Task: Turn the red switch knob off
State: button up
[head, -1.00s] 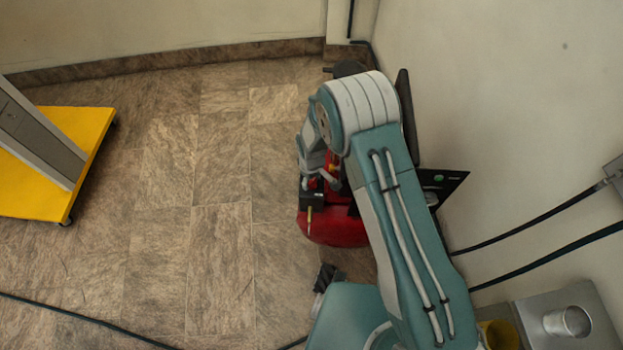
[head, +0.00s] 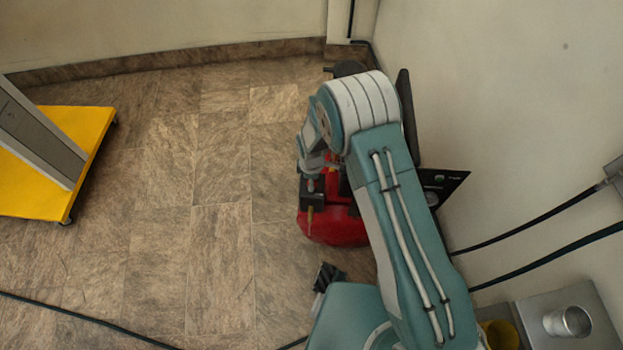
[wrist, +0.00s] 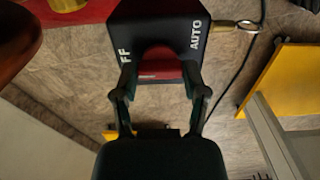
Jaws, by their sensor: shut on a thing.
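The red switch knob (wrist: 160,62) sits on a black switch box (wrist: 186,22) in the wrist view. White lettering on the box reads "AUTO" on the right and "FF" on the left, the rest of that word being hidden. My gripper (wrist: 160,84) is shut on the knob, with one dark finger on each side of it. In the head view the black box (head: 312,186) shows above the red tank (head: 328,228). There my arm covers much of the machine, and the grip on the knob cannot be made out.
A yellow wheeled base (head: 90,130) with a grey post stands at the left. The wall (head: 520,90) is close on the right. A dark cable (head: 90,322) crosses the floor. Tiled floor (head: 220,180) left of the machine is clear. A metal cup (head: 568,322) stands at lower right.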

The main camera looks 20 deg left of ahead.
jog(key=shift+d, duration=0.1)
dwell(0.3)
jog(key=o, duration=1.2)
jog(key=shift+w, duration=0.1)
jog(key=shift+c, duration=0.2)
